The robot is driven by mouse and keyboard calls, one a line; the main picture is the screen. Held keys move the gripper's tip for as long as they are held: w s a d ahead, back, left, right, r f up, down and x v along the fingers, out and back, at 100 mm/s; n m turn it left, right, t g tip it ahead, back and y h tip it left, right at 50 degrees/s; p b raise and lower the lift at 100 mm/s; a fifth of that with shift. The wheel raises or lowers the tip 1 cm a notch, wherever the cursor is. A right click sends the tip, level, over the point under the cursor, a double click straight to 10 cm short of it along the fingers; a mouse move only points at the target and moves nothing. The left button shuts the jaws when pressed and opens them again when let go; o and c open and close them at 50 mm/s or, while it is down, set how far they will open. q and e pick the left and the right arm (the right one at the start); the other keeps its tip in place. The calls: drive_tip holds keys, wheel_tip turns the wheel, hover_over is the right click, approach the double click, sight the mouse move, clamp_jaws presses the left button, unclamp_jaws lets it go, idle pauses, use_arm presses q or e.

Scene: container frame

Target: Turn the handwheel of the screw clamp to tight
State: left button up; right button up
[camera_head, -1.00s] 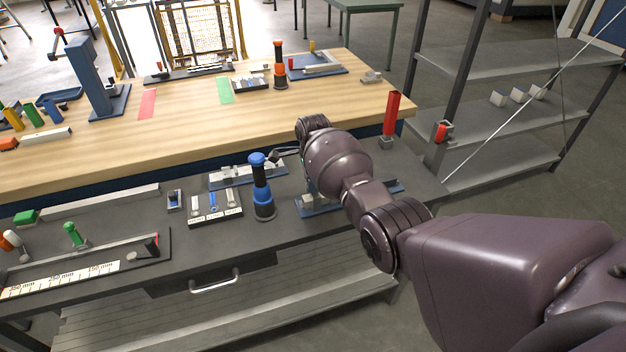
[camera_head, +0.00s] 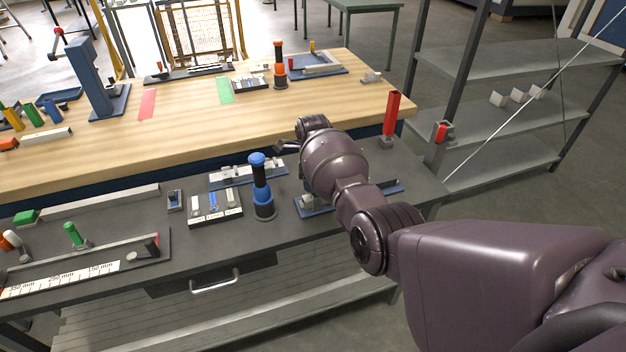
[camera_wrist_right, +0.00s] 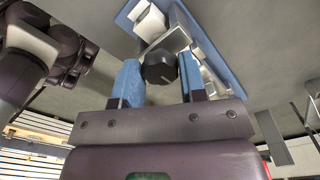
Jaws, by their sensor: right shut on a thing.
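The screw clamp is on the dark front bench, on a blue base (camera_head: 303,207) that my right arm mostly covers in the head view. In the right wrist view, its black handwheel (camera_wrist_right: 159,68) sits between the blue fingertips of my right gripper (camera_wrist_right: 161,80). The gripper is shut on the handwheel. Pale blocks (camera_wrist_right: 150,22) of the clamp show behind the handwheel on the blue base (camera_wrist_right: 205,35). In the head view, my right gripper's fingertips are hidden behind my arm. My left gripper does not show in the head view.
A blue and black upright tool (camera_head: 262,188) stands left of the clamp. Beside it are a tray of small parts (camera_head: 215,207) and a blue-based fixture (camera_head: 248,172). The wooden bench (camera_head: 190,118) lies behind.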

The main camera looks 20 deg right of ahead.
drive_tip(key=shift+w+d+r, duration=0.1)
drive_tip(key=o, duration=0.9)
wheel_tip(320, 180, up, 11)
drive_tip(key=shift+f+b, duration=0.1)
drive_tip(key=shift+b, duration=0.2)
